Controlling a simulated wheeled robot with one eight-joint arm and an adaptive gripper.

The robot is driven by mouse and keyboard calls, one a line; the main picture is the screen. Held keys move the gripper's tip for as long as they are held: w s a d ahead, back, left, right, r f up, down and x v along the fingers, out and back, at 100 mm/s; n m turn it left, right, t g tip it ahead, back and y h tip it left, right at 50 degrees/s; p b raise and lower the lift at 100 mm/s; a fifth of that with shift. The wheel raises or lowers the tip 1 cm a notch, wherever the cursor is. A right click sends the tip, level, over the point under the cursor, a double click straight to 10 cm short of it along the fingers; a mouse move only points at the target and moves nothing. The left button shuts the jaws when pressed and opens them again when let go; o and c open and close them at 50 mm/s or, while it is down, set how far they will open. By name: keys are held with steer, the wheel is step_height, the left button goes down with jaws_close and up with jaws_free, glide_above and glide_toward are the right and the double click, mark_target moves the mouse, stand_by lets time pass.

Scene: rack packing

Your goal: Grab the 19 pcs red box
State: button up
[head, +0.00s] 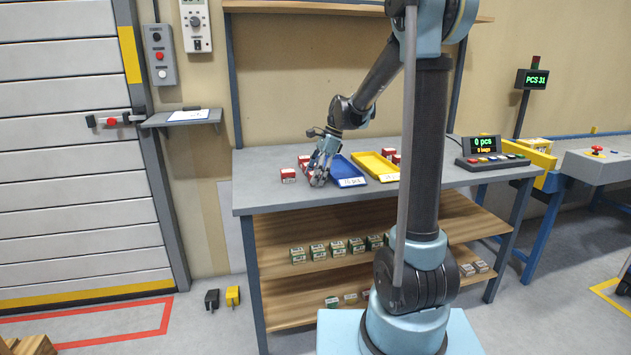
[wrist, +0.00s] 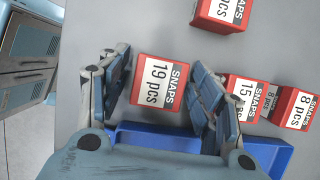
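The 19 pcs red box (wrist: 158,82) with a white SNAPS label lies on the grey table top in the wrist view. My gripper (wrist: 160,75) is open, with one finger on each side of this box and a narrow gap showing on both sides. In the head view my gripper (head: 320,178) is low over the table, beside the blue tray (head: 334,171). It hides part of the boxes there, and I cannot tell the 19 pcs box in that view.
Other red boxes lie close to the right finger: a 15 pcs box (wrist: 243,97), an 8 pcs box (wrist: 296,107) and one at the top (wrist: 222,12). The blue tray's edge (wrist: 268,152) is just below. A yellow tray (head: 374,167) and counter display (head: 481,145) stand further right.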

steer(key=c, duration=0.8)
steer(key=shift+o, duration=0.2)
steer(key=shift+r, duration=0.15)
